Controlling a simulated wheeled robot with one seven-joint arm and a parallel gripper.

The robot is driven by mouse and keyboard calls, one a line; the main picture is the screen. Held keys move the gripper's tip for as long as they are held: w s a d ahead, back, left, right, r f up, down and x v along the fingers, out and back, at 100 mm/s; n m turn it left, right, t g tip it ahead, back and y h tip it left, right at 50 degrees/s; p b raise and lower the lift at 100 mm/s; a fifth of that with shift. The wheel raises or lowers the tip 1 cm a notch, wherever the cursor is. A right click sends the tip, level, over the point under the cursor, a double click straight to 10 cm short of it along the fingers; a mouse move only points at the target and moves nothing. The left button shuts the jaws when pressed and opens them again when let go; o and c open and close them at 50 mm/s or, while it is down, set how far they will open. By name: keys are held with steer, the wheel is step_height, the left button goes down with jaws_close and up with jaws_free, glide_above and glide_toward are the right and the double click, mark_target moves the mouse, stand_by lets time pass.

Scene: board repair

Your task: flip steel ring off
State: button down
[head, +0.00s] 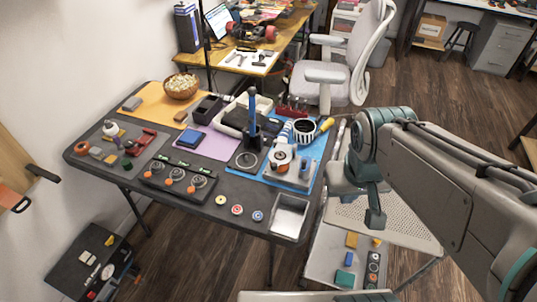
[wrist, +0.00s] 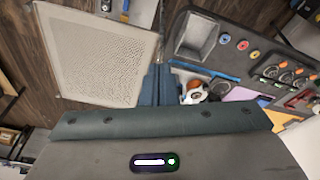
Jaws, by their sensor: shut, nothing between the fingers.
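A dark panel (head: 150,184) lies on the front of the grey table. It carries three round fittings with silvery rims, the left (head: 157,167), the middle (head: 175,176) and the right (head: 198,181), with orange parts in front of them. I cannot tell which one is the steel ring switch or how it is set. The panel also shows at the right of the wrist view (wrist: 285,70). My gripper (head: 375,220) is shut and empty, pointing down, well to the right of the panel and beyond the table's right edge. Its fingers also show in the wrist view (wrist: 158,84).
Three small coloured discs (head: 237,210) and a metal tray (head: 289,217) lie along the table's front edge. A blue upright post (head: 252,112) and a white and orange device (head: 284,156) stand behind. A perforated cart shelf (head: 385,222) is below my gripper.

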steer(key=w+a+f+n+t+h+p, duration=0.1)
steer(key=w+a+f+n+t+h, duration=0.1)
steer(key=w+f+n+h, duration=1.15)
steer(key=w+a+f+n+t+y, duration=0.1)
steer(key=a+f+n+t+y, duration=0.3)
steer(key=a+n, duration=0.4)
steer(key=a+f+n+t+y, duration=0.4)
steer(key=a+n, duration=0.4)
steer(key=n, duration=0.2)
steer(key=shift+w+a+f+t+y+p, duration=0.15)
steer(key=shift+w+t+y+p, duration=0.25)
steer(key=shift+y, duration=0.15)
steer(key=p+x, duration=0.2)
steer(key=x, duration=0.8)
